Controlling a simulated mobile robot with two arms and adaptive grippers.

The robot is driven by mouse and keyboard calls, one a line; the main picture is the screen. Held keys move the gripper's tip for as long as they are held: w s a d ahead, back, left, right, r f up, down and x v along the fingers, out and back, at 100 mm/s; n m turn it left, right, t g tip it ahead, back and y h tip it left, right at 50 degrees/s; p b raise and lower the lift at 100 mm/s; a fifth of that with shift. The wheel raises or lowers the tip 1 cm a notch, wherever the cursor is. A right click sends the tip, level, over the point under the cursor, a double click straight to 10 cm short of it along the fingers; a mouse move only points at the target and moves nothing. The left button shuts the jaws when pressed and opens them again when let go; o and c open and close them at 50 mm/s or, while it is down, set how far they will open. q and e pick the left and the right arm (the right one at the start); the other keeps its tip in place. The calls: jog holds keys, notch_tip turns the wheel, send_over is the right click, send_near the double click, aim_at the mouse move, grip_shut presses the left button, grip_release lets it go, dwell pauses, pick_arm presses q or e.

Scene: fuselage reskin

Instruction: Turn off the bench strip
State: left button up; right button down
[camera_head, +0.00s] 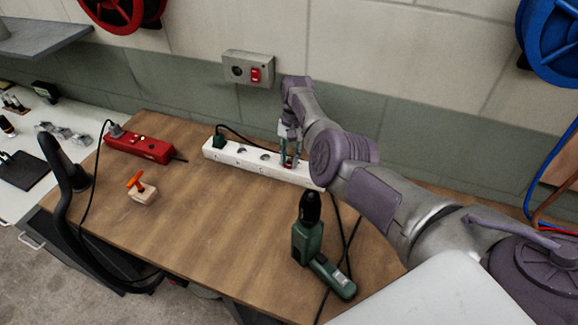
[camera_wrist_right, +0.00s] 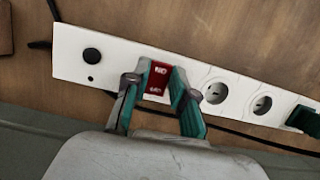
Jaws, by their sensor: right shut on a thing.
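The white bench strip (camera_head: 225,154) lies along the back of the wooden bench. It also shows in the right wrist view (camera_wrist_right: 118,57), with a red rocker switch (camera_wrist_right: 158,78), a round black button and sockets. My right gripper (camera_wrist_right: 157,88) reaches down onto the strip, its green-lined fingers on both sides of the red switch, shut on it. In the head view the right gripper (camera_head: 289,160) covers part of the strip. A dark green plug (camera_head: 218,141) sits in the strip's left end. My left gripper is not in view.
A red power strip (camera_head: 139,147) lies at the bench's left, near a wooden block with an orange handle (camera_head: 139,187). A wall box with a red switch (camera_head: 250,70) is above the bench.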

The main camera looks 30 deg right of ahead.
jog(key=c, duration=1)
grip_release()
jog(key=shift+o, duration=0.2)
jog(key=v, duration=1.2)
